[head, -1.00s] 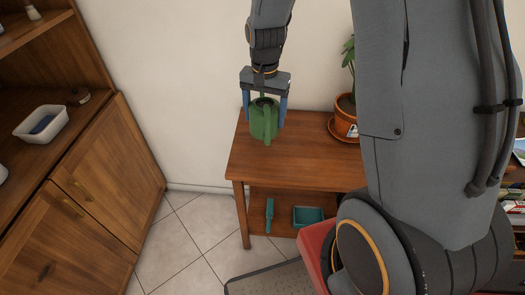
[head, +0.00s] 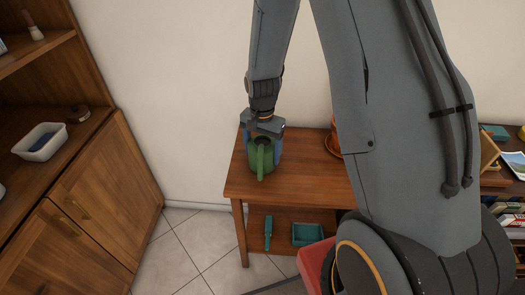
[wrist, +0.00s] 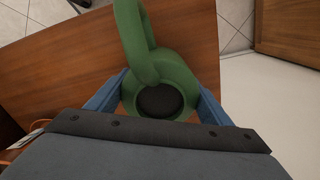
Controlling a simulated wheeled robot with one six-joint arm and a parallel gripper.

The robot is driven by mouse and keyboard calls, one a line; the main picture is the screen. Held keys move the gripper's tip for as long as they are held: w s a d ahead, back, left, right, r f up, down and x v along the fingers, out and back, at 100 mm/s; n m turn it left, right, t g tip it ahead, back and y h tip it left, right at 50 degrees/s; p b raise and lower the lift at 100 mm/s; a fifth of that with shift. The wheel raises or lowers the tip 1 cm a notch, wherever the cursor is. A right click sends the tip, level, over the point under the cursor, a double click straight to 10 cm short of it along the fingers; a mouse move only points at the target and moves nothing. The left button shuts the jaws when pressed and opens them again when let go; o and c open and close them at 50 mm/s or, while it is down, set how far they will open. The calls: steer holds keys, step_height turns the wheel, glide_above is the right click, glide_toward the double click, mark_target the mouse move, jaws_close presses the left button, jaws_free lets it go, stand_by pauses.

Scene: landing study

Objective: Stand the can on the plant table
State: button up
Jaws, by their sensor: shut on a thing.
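The can is a green watering can (head: 262,158) with a looped handle and a dark round opening. It is upright at the left end of the wooden plant table (head: 290,180). My gripper (head: 263,145) is above it, with its blue fingers shut on the can's two sides. In the wrist view the can (wrist: 158,75) sits between the two blue fingers, over the table top (wrist: 60,75). Whether the can's base touches the table top cannot be told.
A terracotta pot (head: 334,140) stands on the table right of the can, mostly hidden by my arm. A teal tray (head: 307,235) and a teal hand tool (head: 268,232) are on the lower shelf. A wooden cabinet (head: 75,215) with a white tub (head: 41,142) stands at left.

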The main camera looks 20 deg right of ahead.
steer(key=shift+f, duration=0.25)
steer(key=o, duration=1.4)
steer(key=shift+r, duration=0.1)
step_height(320, 180, up, 12)
steer(key=shift+f+b, duration=0.1)
steer(key=shift+b, duration=0.95)
steer(key=s+n, duration=0.3)
steer(key=s, duration=0.2)
steer(key=s+r+n, duration=0.1)
steer(key=s+n, duration=0.2)
steer(key=s, duration=0.3)
steer(key=s+r+n, duration=0.1)
steer(key=s+n, duration=0.2)
steer(key=s, duration=0.3)
steer(key=shift+t, duration=0.3)
